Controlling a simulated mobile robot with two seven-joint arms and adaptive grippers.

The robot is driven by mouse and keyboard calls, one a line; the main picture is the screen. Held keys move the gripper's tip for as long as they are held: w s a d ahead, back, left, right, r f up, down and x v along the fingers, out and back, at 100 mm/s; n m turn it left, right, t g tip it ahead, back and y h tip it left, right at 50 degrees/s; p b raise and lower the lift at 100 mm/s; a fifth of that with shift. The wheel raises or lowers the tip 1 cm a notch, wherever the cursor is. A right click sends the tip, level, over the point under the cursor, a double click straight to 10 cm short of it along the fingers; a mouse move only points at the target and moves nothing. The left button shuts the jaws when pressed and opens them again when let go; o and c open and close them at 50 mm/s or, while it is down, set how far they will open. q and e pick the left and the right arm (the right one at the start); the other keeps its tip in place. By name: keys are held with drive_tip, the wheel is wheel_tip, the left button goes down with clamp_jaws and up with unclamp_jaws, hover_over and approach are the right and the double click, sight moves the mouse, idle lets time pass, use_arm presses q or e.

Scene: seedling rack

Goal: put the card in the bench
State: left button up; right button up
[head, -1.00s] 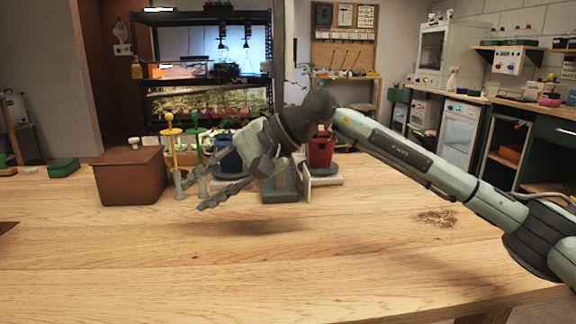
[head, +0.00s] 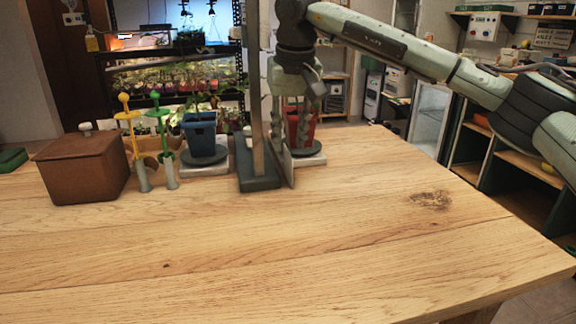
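The bench is a pale wooden top (head: 300,240) across the view. A thin grey upright plate (head: 288,168), which may be the card, stands close beside a dark grey base (head: 260,184) with a tall post. I cannot tell whether they touch. My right gripper (head: 289,138) points down just above this plate, its fingers apart with one towards each side. No clear grip on anything shows. The post and my gripper hide part of the area behind. No other card can be made out. My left gripper is out of view.
A red pot (head: 303,130) stands right behind my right gripper. A blue pot (head: 199,133) stands to the left. Yellow (head: 127,118) and green (head: 158,120) tools and a brown lidded box (head: 82,170) stand further left. The front of the bench is clear.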

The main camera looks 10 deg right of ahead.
sight(288, 151)
drive_tip(key=x, duration=0.3)
drive_tip(key=shift+w+f, duration=0.15)
drive_tip(key=shift+f, duration=0.05)
clamp_jaws()
drive_tip(key=shift+r, duration=0.15)
